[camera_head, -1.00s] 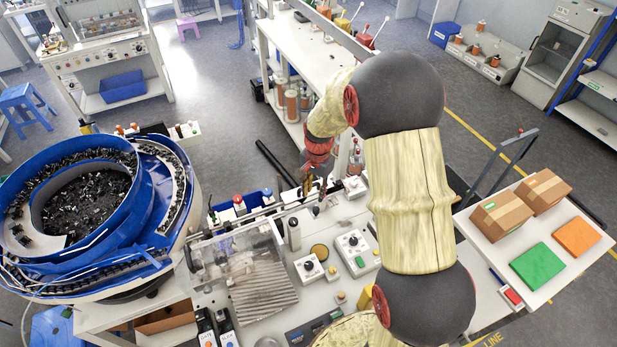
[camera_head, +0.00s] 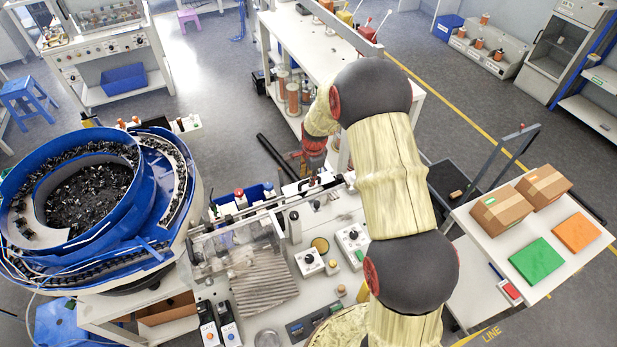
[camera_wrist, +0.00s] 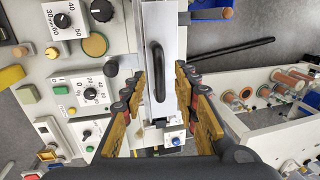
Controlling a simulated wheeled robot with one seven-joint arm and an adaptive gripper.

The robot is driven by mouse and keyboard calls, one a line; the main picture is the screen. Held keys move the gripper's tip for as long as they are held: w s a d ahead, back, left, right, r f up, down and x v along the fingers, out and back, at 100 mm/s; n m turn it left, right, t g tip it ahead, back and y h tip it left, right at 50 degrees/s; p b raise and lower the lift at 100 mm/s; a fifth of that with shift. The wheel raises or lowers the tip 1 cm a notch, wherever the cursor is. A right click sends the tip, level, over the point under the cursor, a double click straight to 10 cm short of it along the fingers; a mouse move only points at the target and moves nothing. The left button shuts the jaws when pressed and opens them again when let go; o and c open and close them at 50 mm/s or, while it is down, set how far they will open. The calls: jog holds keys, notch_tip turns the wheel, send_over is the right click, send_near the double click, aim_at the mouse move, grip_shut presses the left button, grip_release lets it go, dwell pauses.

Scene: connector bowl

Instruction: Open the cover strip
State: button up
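The cover strip (camera_wrist: 174,45) is a long pale metal strip running up the middle of the wrist view. A black bar handle (camera_wrist: 157,70) stands on it, lengthwise. My gripper (camera_wrist: 160,78) is open, with one finger on each side of the strip and the handle between them. I see gaps beside the handle; whether the fingers touch the strip's sides I cannot tell. In the head view my gripper (camera_head: 316,178) is small, over the far end of the bench, and my arm and wrist partly block that spot. The strip's handle cannot be made out there.
Knobs and switch boxes (camera_wrist: 85,90) crowd the bench left of the strip. A blue bowl feeder (camera_head: 180,215) with black parts stands at the left. A clear cover (camera_head: 235,250) lies nearer. A side table (camera_head: 480,245) with cartons is at the right.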

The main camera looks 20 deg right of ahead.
jog(key=shift+w+f, duration=0.15)
jog(key=shift+f, duration=0.55)
jog(key=c, duration=0.3)
jog(key=c, duration=0.4)
grip_shut()
